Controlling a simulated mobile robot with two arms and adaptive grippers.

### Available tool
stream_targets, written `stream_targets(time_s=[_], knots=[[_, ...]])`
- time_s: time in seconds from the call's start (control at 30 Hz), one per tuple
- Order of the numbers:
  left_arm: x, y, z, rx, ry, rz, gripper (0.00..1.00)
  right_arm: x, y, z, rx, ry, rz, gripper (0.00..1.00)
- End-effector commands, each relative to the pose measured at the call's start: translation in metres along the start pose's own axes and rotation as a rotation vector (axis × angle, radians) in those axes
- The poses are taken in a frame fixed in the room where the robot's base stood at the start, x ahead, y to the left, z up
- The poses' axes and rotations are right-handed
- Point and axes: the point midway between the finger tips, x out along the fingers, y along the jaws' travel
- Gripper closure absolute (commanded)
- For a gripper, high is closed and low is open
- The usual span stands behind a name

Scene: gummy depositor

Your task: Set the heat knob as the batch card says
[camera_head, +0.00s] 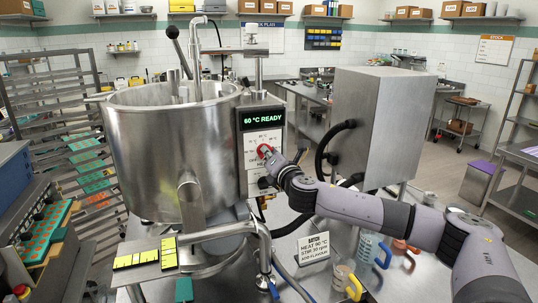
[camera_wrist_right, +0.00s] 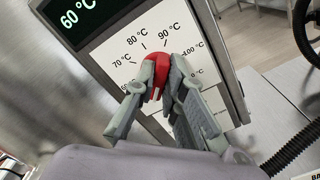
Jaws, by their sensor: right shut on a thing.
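The red heat knob (camera_head: 264,151) sits on the control panel of the steel kettle (camera_head: 168,130). In the wrist view the knob (camera_wrist_right: 158,70) is between the fingers of my right gripper (camera_wrist_right: 157,78), which is shut on it. The dial (camera_wrist_right: 150,45) around it reads 70, 80, 90 and 100 °C, with lower marks partly covered. The fingers hide much of the knob, so I cannot tell its exact setting. The display (camera_head: 264,118) reads "60 °C READY". The batch card (camera_head: 314,247) stands on the bench and reads "HEAT 90 °C". My left gripper is out of view.
A steel box (camera_head: 375,125) with black hoses stands right of the panel. Jugs with blue (camera_head: 370,250), orange and yellow handles stand at the front right. Racks with trays are on the left.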

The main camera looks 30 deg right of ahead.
Motion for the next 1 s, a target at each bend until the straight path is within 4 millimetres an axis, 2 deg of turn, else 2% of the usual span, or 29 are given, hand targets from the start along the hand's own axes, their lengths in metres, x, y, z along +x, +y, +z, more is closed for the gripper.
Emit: stream_targets(time_s=[0.37, 1.0], knots=[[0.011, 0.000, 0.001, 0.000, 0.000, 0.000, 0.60, 0.000, -0.003, -0.002, 0.126, 0.001, -0.002, 1.00], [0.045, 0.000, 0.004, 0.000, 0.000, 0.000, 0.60, 0.000, -0.006, -0.005, 0.710, 0.001, -0.002, 1.00]])
